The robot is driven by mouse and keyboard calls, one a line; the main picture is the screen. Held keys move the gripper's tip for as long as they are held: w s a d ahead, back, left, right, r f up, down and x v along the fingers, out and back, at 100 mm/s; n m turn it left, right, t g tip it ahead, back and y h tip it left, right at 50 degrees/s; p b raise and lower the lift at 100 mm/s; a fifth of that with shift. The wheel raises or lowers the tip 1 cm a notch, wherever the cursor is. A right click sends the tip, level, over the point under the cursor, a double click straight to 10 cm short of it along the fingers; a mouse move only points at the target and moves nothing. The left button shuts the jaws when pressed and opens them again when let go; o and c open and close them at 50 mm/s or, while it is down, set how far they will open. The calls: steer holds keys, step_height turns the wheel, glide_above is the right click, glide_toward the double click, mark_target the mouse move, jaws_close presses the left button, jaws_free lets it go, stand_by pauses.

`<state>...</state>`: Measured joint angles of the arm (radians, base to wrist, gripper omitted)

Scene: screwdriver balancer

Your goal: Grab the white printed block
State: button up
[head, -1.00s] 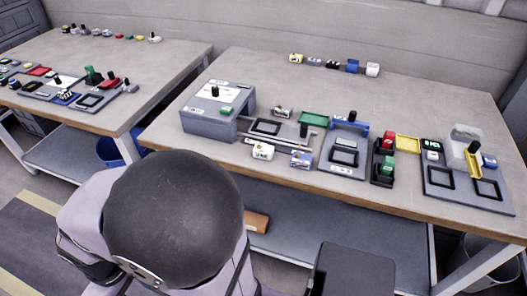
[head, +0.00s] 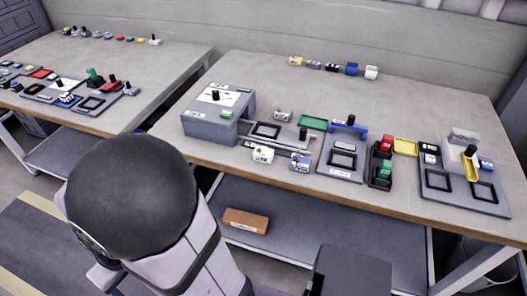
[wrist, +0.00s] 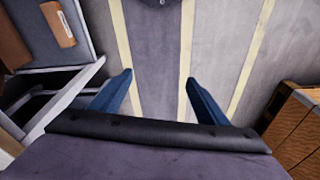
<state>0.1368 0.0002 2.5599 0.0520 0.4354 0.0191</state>
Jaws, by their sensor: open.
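The white printed block (head: 263,155) sits near the front edge of the right workbench in the head view, just in front of a black-framed fixture. Dark print shows on its front face. A second block, white and blue with print (head: 300,161), stands to its right. My gripper (wrist: 158,88) shows in the wrist view as two blue fingers spread apart with nothing between them. It points at the striped floor, away from the bench top, and the block is not in the wrist view. In the head view the gripper is not visible; only my arm shows at lower left.
The right workbench (head: 285,90) carries a grey box (head: 207,127), a green tray (head: 312,122), a yellow tray (head: 405,147), red and green blocks in black holders, and a grey fixture plate at right. A brown box (head: 245,221) lies on the lower shelf.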

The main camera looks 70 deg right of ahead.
mark_target(263, 154)
steer(key=w+d+r+m+t+h+p, duration=0.2)
steer(key=d+m+h+p, duration=0.6)
steer(key=d, duration=1.5)
steer(key=shift+s+d+r+m+g+h+p, duration=0.6)
steer(key=shift+s+d+r+m+h, duration=0.45)
steer(key=shift+s+d, duration=1.8)
steer(key=shift+s+d+r+m+g+h+p, duration=0.6)
steer(key=shift+s+d+m, duration=0.7)
steer(key=shift+s+d, duration=1.55)
steer(key=shift+s+d+r+m+g+h+p, duration=0.3)
steer(key=shift+s+d+r+m+h+p, duration=0.65)
steer(key=shift+s+d, duration=1.9)
steer(key=shift+s+a+f+m, duration=0.15)
steer(key=shift+s+a, duration=0.05)
steer(key=shift+s, duration=0.2)
steer(key=shift+s+a+f+m, duration=0.1)
steer(key=shift+s+a+m, duration=0.1)
steer(key=shift+s, duration=0.15)
steer(key=shift+p+x, duration=0.95)
steer(key=shift+x, duration=1.3)
steer(key=shift+s+r, duration=0.1)
steer(key=shift+c, duration=0.6)
steer(key=c, duration=1.1)
